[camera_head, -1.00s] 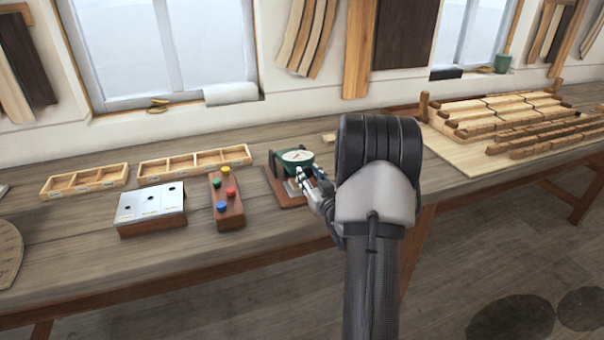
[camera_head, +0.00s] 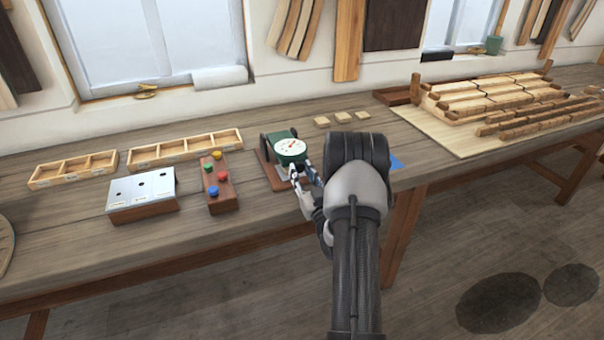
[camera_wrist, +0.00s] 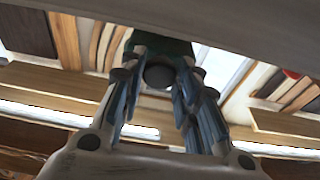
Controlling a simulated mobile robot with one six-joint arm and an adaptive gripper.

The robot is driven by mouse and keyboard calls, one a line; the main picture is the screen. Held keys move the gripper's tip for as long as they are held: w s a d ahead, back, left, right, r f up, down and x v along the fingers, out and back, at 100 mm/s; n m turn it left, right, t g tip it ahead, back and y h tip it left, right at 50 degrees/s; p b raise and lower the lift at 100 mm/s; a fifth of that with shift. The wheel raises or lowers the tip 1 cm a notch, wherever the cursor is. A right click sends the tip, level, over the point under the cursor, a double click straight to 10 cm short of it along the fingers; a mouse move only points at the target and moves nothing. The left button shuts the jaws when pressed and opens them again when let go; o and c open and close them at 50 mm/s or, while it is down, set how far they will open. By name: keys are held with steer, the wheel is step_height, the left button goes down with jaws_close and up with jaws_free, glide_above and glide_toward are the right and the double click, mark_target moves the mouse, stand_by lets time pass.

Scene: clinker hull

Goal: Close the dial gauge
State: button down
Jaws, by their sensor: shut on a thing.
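The dial gauge (camera_head: 291,148) has a green housing and a round white dial with a red needle. It stands on a brown wooden base (camera_head: 271,178) on the workbench, its dial tilted up and toward the head camera. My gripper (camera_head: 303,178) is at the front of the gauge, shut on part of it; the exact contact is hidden. In the wrist view my gripper (camera_wrist: 162,60) has its fingers on both sides of a dark round part (camera_wrist: 159,74), with the green housing (camera_wrist: 160,46) behind it.
Left of the gauge are a wooden block with coloured knobs (camera_head: 219,192), a white-topped box (camera_head: 142,193) and divided wooden trays (camera_head: 185,148). Small wooden pieces (camera_head: 343,117) lie behind my arm. A hull model on a board (camera_head: 447,135) is at right. Bare bench shows front left.

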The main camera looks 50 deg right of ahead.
steer(key=c, duration=1.2)
jaws_free()
steer(key=shift+f, duration=0.1)
steer(key=v, duration=1.2)
steer(key=shift+w, duration=0.1)
